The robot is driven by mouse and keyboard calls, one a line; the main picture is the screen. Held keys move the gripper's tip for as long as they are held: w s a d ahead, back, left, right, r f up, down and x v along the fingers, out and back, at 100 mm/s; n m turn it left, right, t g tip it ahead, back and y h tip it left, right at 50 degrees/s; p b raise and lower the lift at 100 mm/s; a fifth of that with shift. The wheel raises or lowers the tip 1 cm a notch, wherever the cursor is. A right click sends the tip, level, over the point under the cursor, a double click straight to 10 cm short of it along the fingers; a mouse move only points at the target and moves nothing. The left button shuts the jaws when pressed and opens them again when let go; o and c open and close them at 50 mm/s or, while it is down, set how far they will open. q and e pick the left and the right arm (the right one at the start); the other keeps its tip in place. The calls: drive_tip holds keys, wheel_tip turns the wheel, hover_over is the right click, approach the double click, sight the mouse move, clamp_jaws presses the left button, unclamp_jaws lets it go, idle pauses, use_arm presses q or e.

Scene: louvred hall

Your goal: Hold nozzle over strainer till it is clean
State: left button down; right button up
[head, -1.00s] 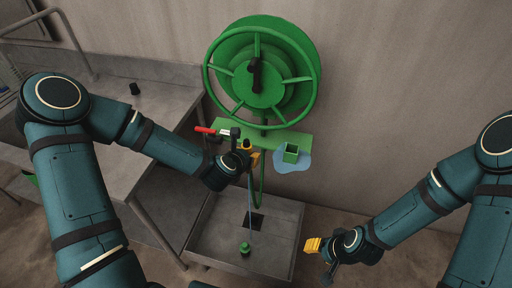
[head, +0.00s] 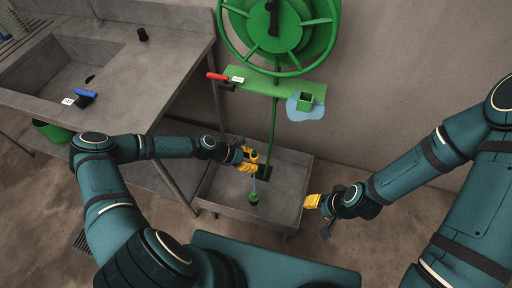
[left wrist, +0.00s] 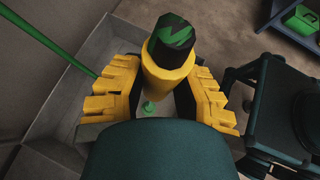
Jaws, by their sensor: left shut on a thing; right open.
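My left gripper (head: 247,158) is shut on the nozzle, above the low grey basin (head: 225,193). In the left wrist view the nozzle (left wrist: 167,78) has a yellow body and a dark, green-marked end, between the yellow fingers (left wrist: 155,105). A green hose (head: 275,120) runs down towards it. A thin bluish stream drops from the nozzle to the small green strainer (head: 254,199) on the basin floor. The strainer also shows in the left wrist view (left wrist: 149,107), below the nozzle. Whether it is clean is too small to tell. My right gripper (head: 312,201) is open and empty, right of the basin.
A grey sink bench (head: 165,60) with a blue lever (head: 85,94) stands left.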

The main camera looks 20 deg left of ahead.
use_arm(q)
drive_tip(key=shift+s+f+b, duration=0.2)
drive_tip(key=shift+f+b, duration=0.1)
drive_tip(key=shift+f, duration=0.25)
wheel_tip(320, 180, down, 3)
drive_tip(key=b, duration=0.2)
drive_tip(key=shift+a+f+b, duration=0.1)
drive_tip(key=shift+f+b, duration=0.1)
drive_tip(key=shift+b, duration=0.2)
drive_tip(key=shift+f+b, duration=0.75)
drive_tip(key=shift+f, duration=0.2)
